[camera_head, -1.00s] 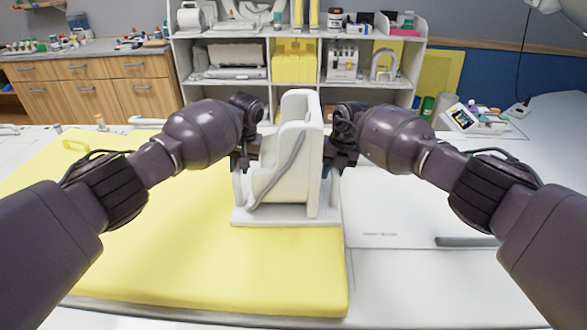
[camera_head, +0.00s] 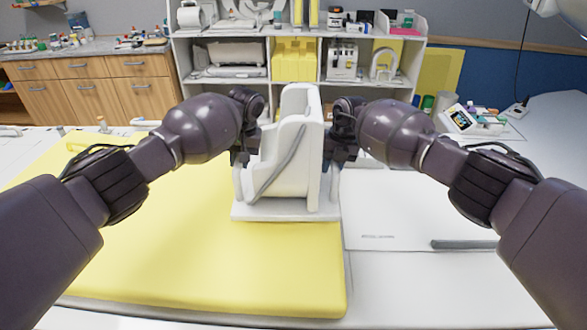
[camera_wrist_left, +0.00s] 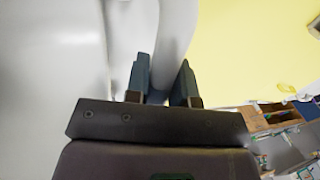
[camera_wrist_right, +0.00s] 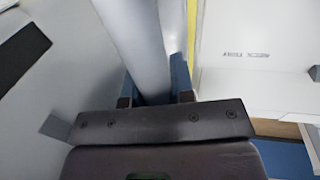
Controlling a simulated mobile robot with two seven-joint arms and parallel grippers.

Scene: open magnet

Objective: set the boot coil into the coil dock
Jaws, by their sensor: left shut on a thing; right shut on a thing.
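The boot coil (camera_head: 290,165) is a tall white shell with a grey strap and a flat white base plate. It is upright in the middle of the head view, over the right part of the yellow pad. My left gripper (camera_head: 245,157) is shut on its left side; the left wrist view shows the fingers (camera_wrist_left: 160,85) around a white rim. My right gripper (camera_head: 343,153) is shut on its right side; the right wrist view shows the fingers (camera_wrist_right: 155,88) around a pale edge. I cannot make out the coil dock with certainty.
The yellow pad (camera_head: 190,265) lies to the left and in front. A flat white panel (camera_head: 400,205) with a grey bar (camera_head: 464,244) is to the right and looks mostly clear. White shelves (camera_head: 297,90) with equipment stand behind, and a wooden cabinet is at the back left.

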